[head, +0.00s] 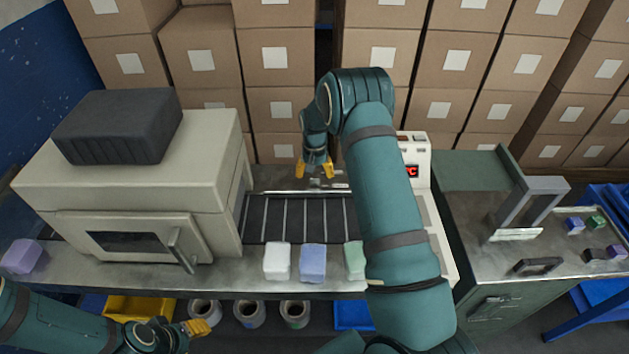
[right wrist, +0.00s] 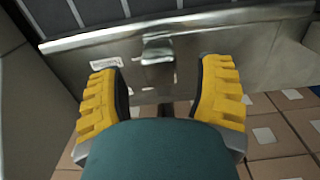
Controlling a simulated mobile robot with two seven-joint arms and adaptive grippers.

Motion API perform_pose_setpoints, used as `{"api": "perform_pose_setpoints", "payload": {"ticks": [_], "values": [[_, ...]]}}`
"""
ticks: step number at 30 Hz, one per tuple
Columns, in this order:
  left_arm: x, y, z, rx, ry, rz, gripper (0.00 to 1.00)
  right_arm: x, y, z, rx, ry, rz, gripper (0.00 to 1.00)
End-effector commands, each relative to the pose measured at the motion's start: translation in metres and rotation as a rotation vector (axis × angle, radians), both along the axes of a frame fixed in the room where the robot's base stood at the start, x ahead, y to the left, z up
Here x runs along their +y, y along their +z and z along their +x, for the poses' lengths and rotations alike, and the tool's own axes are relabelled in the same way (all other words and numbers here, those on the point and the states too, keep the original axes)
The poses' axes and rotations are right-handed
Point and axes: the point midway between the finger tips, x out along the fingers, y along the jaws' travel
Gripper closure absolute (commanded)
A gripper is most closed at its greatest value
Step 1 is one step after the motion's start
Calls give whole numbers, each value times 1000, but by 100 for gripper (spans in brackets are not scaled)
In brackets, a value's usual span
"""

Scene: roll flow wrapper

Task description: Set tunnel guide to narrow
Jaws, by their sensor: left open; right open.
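A metal guide rail (head: 282,192) runs along the back edge of the dark slatted conveyor (head: 296,217). In the right wrist view the rail (right wrist: 200,22) carries a small metal tab (right wrist: 157,50) on its side. My right gripper (head: 315,170) is over the back of the conveyor, next to the rail. Its yellow fingers (right wrist: 162,95) are open, apart on either side of the tab's line, with nothing between them. The tab is hard to make out in the head view. My left gripper (head: 200,328) is open and empty, low at the front left.
The cream wrapper housing (head: 135,200) stands left of the conveyor. White (head: 277,262), blue (head: 313,263) and green (head: 354,260) blocks lie along the front ledge. A control panel (head: 414,160) stands behind my right arm. Stacked boxes (head: 277,55) fill the back.

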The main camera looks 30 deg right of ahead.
Motion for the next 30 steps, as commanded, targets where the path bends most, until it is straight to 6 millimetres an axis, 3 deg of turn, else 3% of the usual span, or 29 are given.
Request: {"api": "perform_pose_setpoints", "payload": {"ticks": [6,19,25,30], "values": [[0,-2,0,0,0,0,53,0,-28,0,0,-1,1,34],[0,-2,0,1,-1,0,53,0,-35,0,-1,0,1,32],[0,-2,0,1,0,0,53,0,-35,0,-1,0,1,100],[0,-2,0,1,0,0,53,0,-35,0,-1,0,1,100]]}}
